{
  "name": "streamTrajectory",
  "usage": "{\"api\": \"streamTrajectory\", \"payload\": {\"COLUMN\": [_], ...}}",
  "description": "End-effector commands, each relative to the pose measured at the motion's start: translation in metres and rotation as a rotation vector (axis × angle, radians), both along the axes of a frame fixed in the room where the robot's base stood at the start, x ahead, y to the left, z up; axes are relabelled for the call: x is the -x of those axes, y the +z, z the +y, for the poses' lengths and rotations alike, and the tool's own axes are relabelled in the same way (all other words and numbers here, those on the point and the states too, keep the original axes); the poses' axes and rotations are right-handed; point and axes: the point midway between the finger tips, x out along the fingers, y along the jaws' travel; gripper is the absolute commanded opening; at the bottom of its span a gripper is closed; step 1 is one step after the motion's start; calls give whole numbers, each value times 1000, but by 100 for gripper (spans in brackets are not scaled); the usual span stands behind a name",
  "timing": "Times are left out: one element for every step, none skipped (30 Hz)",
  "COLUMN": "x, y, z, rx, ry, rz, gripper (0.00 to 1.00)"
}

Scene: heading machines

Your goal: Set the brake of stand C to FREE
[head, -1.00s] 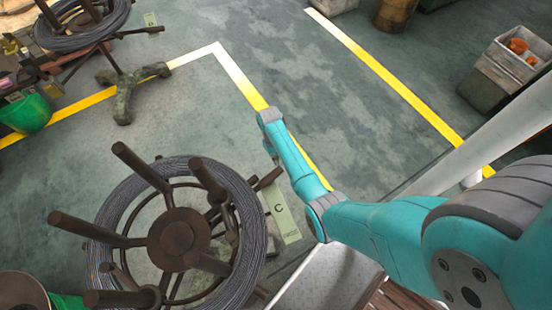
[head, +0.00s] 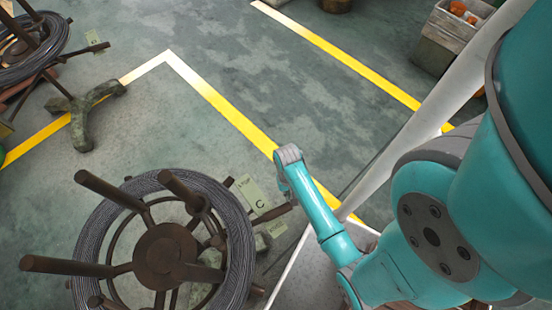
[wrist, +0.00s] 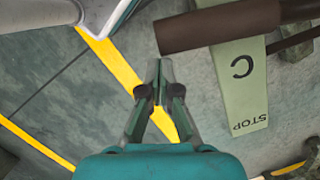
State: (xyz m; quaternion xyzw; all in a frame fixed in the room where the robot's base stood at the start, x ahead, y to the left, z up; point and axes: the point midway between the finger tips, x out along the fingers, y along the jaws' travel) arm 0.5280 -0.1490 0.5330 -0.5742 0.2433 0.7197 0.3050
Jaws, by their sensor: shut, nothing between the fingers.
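Stand C is a dark reel (head: 165,255) carrying a coil of grey wire, at the lower left of the head view. Its pale green plate (head: 249,190) reads C, with STOP at the far end; it also shows in the wrist view (wrist: 240,95). In the wrist view the thick lever grip (wrist: 215,27) is close to my gripper (wrist: 160,68), which is shut and empty. Contact cannot be told.
Another wire stand (head: 85,105) stands at the upper left. Yellow floor lines (head: 235,115) run behind stand C. A grey bin (head: 447,35) with orange things is at the upper right. Open floor lies between them.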

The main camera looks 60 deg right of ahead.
Motion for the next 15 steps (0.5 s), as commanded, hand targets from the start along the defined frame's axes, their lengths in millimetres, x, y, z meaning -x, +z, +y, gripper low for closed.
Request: {"api": "streamTrajectory", "payload": {"x": [13,18,26,30,35,40,44,47,51,54,56,59,61,63,66], "y": [-1,-1,-1,-1,-1,0,-1,0,0,0,-1,0,0,-1,-1], "z": [8,11,16,19,22,26,29,31,34,37,39,41,43,44,46], "rx": [-4,-3,-3,-3,-2,-2,-2,-2,-1,-2,-2,-2,-3,-3,-5], "ry": [-26,-40,-59,-72,-84,-99,-108,-119,-130,-138,-144,-153,-159,-164,-169], "rz": [3,3,4,4,3,4,4,2,2,3,4,3,3,4,6], "gripper": [0,0,0,0,0,0,0,0,0,0,0,0,0,0,0]}}
